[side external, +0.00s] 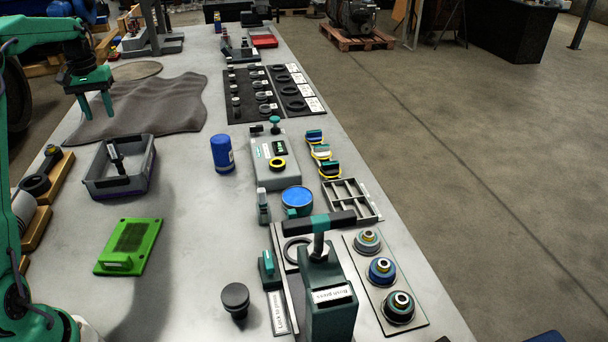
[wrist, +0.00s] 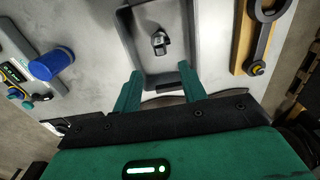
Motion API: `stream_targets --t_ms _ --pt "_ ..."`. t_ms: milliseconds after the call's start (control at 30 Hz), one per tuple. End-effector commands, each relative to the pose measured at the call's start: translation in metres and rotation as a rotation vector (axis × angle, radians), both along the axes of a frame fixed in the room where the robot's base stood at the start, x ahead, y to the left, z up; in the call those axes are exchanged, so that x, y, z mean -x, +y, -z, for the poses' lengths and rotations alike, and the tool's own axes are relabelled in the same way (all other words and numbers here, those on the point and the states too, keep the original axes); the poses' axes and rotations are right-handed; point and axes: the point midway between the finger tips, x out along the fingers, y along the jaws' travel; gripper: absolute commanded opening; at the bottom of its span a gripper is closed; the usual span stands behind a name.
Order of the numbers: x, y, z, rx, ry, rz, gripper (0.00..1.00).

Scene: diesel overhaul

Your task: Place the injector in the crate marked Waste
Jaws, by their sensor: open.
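A small dark part with a grey section, which looks like the injector (side external: 116,158), stands inside a grey open crate (side external: 98,183) on the left of the bench. In the wrist view the same part (wrist: 160,42) is near the crate's middle, and the crate's wall (wrist: 129,42) frames it. I cannot read any Waste mark on the crate. My gripper (side external: 96,106) is open and empty, in the air on the far side of the crate, over the grey cloth. In the wrist view my fingers (wrist: 160,72) point toward the crate and hold nothing.
A blue cylinder (side external: 222,154) stands right of the crate, and a green tray-like item (side external: 130,248) lies in front of it. A grey box (side external: 273,160) and bush press (side external: 328,290) stand further right.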

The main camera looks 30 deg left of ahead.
Motion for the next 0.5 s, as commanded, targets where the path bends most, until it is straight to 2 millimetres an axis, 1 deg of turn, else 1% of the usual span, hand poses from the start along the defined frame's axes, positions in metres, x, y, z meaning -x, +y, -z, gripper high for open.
stream_targets --t_ms 300,367,467,500 --pt "0.000 -0.003 -0.002 -0.002 -0.002 0.005 0.42" --pt "-0.001 -0.007 -0.004 -0.005 -0.005 0.012 0.42" --pt "-0.003 -0.019 -0.012 -0.013 -0.014 0.032 0.42" --pt "-0.003 -0.026 -0.016 -0.017 -0.020 0.043 0.42"
